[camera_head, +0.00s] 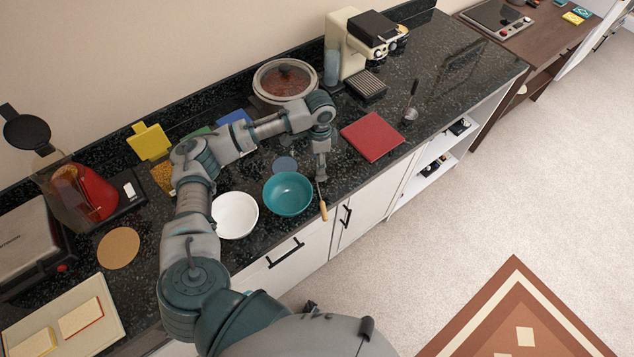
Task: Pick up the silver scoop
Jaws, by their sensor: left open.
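A utensil with a light wooden handle (323,210) lies at the counter's front edge, just right of the teal bowl. Its handle sticks out past the edge, and its head is hidden at my left gripper (321,176). That gripper is open and points down over the utensil; I cannot tell whether they touch. A ladle-like utensil (411,113) with a dark handle and a small silvery bowl lies farther right on the counter. I cannot tell which of the two is the silver scoop. My right gripper is out of view.
The teal bowl (288,194) stands left of my left gripper, with a white bowl (235,215) beside it. A red board (373,136) lies to the right. A lidded pot (285,82) and a coffee machine (361,47) stand behind. The counter's right end is clear.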

